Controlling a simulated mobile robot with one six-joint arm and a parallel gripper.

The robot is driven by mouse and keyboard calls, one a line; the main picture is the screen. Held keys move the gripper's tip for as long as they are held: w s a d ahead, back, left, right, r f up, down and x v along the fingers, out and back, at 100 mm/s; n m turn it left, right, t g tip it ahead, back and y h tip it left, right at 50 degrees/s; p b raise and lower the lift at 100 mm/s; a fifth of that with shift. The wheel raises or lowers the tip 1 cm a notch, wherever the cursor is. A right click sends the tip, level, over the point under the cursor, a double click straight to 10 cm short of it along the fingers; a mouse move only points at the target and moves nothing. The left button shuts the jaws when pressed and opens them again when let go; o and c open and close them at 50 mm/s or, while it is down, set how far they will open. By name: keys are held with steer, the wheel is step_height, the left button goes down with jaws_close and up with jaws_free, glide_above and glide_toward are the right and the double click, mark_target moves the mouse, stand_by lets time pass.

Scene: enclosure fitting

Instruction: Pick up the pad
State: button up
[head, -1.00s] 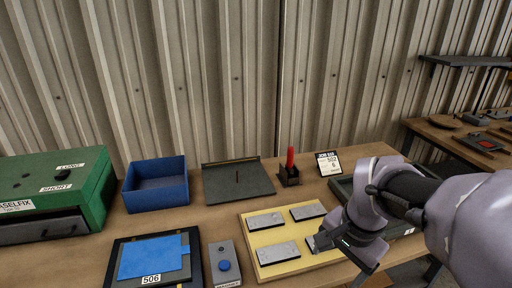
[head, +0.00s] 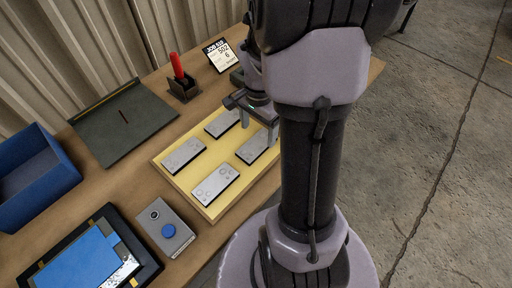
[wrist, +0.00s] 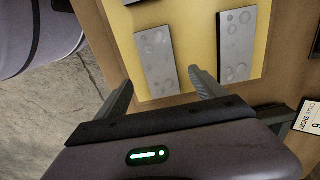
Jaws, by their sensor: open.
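Several grey rectangular plates with round marks lie on a yellow tray (head: 207,205). One plate (head: 216,185) is at the front and another (head: 184,155) at the left. My gripper (head: 262,122) is over the tray's right side, open and empty. In the wrist view its fingers (wrist: 160,82) stand apart, with one grey plate (wrist: 155,58) just ahead between the tips and another plate (wrist: 237,45) to the right. A flat blue sheet (head: 80,262) lies on a black tray at the lower left. I cannot tell which of these the task calls the pad.
A grey box with a blue button (head: 167,229) stands between the two trays. A blue bin (head: 36,185), a dark flat plate (head: 125,118), a red-handled tool in a holder (head: 180,80) and a job card (head: 220,55) are around the tray. Floor is open at right.

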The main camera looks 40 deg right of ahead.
mark_target(258, 143)
step_height(258, 143, down, 5)
steer(key=b, duration=0.2)
steer(key=shift+f+b, duration=0.1)
steer(key=shift+b, duration=0.3)
steer(key=shift+c, duration=0.7)
steer(key=c, duration=1.5)
steer(key=shift+r, duration=0.2)
